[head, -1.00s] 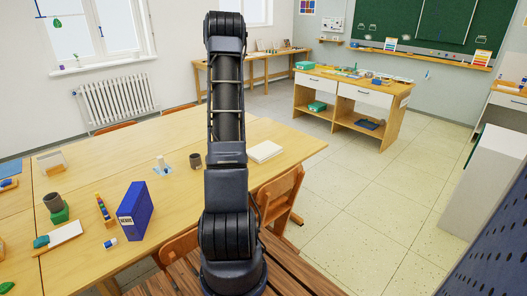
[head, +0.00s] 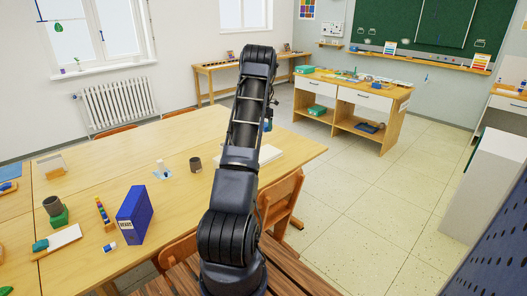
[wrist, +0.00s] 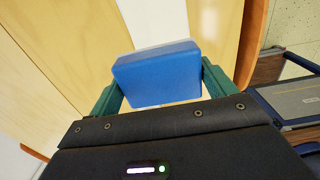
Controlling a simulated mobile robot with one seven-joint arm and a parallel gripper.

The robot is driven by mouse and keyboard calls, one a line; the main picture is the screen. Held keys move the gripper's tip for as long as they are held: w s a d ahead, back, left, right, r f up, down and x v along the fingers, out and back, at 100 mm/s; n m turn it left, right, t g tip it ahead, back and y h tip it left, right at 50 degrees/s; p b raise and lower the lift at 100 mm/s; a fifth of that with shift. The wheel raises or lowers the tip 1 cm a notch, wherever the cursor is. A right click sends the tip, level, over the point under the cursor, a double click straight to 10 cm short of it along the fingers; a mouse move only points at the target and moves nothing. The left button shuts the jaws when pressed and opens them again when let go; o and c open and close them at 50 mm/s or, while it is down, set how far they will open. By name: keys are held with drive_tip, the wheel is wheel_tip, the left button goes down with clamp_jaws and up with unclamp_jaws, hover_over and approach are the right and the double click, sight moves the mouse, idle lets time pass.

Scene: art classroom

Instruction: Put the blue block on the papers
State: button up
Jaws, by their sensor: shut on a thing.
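The blue block (wrist: 157,75) is held between the two green fingers of my gripper (wrist: 160,85) in the wrist view. A bit of blue beside my arm in the head view (head: 267,127) looks like the same block. The papers (head: 268,154) are a white stack near the right end of the long table, partly hidden by my arm. In the wrist view the papers (wrist: 155,16) show beyond the block, which covers part of them. I cannot tell how high the block is above the papers.
The wooden table (head: 190,125) is bare around the papers. A blue binder (head: 134,215) stands nearer. A wooden chair (head: 281,200) is at the table's right edge.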

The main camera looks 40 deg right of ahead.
wheel_tip(320, 180, down, 16)
drive_tip(key=shift+r, duration=0.1)
idle(0.5)
drive_tip(key=o, duration=0.9)
drive_tip(key=shift+f, duration=0.2)
drive_tip(key=shift+r, duration=0.1)
